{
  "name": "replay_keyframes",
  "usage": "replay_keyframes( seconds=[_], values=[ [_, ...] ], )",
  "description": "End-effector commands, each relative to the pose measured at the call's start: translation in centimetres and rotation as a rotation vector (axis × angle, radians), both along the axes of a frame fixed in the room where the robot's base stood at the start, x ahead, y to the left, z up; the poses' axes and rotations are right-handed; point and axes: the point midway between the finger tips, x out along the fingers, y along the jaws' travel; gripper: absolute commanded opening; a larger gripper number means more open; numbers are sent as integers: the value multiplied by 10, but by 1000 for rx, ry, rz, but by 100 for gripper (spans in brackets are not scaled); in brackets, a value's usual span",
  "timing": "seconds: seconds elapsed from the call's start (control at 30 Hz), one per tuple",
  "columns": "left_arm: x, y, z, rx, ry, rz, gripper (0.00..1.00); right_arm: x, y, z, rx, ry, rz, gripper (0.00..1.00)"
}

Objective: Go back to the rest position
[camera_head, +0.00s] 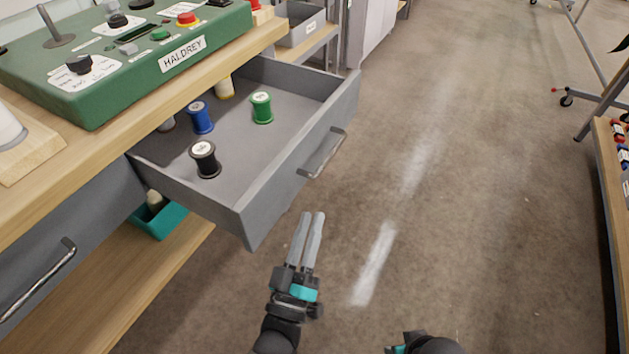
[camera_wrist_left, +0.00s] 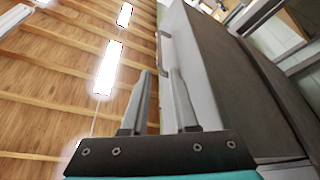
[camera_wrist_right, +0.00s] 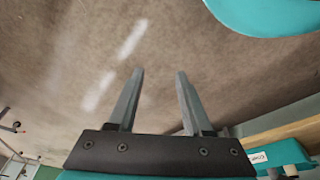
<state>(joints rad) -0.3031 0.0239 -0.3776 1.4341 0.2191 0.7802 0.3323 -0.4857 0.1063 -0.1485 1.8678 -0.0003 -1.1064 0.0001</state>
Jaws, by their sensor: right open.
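My left gripper (camera_head: 313,214) hangs over the floor, just in front of the open drawer's near corner. Its two grey fingers are parted with nothing between them; they also show empty in the left wrist view (camera_wrist_left: 160,72). My right gripper's fingers are out of the head view, where only a dark piece of my right arm shows at the bottom edge. In the right wrist view my right gripper (camera_wrist_right: 159,71) is open and empty, with bare floor beyond its fingertips.
The grey drawer (camera_head: 285,180) is pulled out and holds black (camera_head: 205,159), blue (camera_head: 200,117) and green (camera_head: 262,107) spools, among others. A green control box (camera_head: 130,60) sits on the wooden bench above. A shelf (camera_head: 607,190) stands at the right. The middle floor is clear.

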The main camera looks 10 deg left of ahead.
Motion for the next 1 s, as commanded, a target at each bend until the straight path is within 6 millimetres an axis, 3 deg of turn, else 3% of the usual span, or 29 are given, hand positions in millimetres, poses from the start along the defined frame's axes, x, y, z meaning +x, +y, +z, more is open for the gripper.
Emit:
replay_keyframes(
  seconds=[0.27, 0.37, 0.57, 0.67, 0.8, 1.0],
  values=[
    [0, 1, -11, 31, 38, -5, 27, -1, -2, -5, -3, 3, 0, 50],
    [-1, 3, -38, 111, 137, -18, 27, -4, -5, -16, -8, 11, 2, 50],
    [-25, 26, -133, 369, 471, -65, 27, -21, -18, -52, -25, 28, 5, 50],
    [-51, 47, -180, 496, 649, -96, 27, -34, -26, -68, -34, 37, 7, 50],
    [-103, 84, -236, 663, 902, -144, 27, -56, -40, -86, -47, 47, 8, 50],
    [-193, 143, -285, 858, 1249, -227, 27, -92, -60, -100, -65, 61, 10, 50]
  ],
)
